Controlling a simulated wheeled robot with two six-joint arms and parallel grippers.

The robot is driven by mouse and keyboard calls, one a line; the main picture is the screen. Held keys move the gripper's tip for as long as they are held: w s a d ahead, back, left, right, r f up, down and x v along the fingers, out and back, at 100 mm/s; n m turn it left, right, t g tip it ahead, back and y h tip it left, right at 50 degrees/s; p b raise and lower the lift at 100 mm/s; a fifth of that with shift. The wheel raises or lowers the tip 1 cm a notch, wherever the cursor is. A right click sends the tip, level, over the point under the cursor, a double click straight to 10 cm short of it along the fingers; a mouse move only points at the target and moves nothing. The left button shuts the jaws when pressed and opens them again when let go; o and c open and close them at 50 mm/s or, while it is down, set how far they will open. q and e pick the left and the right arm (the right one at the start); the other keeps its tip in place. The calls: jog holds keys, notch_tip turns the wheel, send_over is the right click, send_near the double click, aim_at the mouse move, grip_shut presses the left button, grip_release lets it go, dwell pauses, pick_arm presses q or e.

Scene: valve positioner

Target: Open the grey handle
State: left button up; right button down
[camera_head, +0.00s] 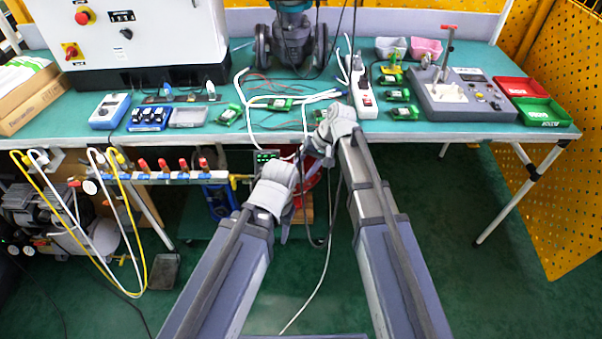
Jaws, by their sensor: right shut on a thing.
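My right gripper (325,138), pale grey-white, is at the table's front edge, right of centre. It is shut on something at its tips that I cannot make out. My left gripper (276,190) is lower and left of it, just below the table edge; its jaw opening does not show clearly. The two grippers are close together and hide part of the area below the edge. I cannot clearly pick out a grey handle; a small panel with a green display (265,156) and a red object (312,170) show partly behind the grippers.
A manifold with several red-handled valves (163,165) hangs under the table (350,128) at left, with yellow and white hoses. Cables and small green boards (278,104) lie behind the grippers. A grey box with a red-topped lever (455,98) stands at right.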

jog(key=shift+s+d+f+y+b, duration=0.1)
jog(key=shift+d+f+y+b, duration=0.15)
jog(key=shift+y+b, duration=0.6)
jog(key=shift+r, duration=0.1)
jog(key=shift+c, duration=1.6)
grip_release()
jog(key=shift+y, duration=0.25)
jog(key=shift+r, duration=0.1)
jog(key=p+v, duration=0.6)
jog(key=v, duration=0.1)
jog(key=shift+d+r, duration=0.2)
jog(key=shift+r, duration=0.05)
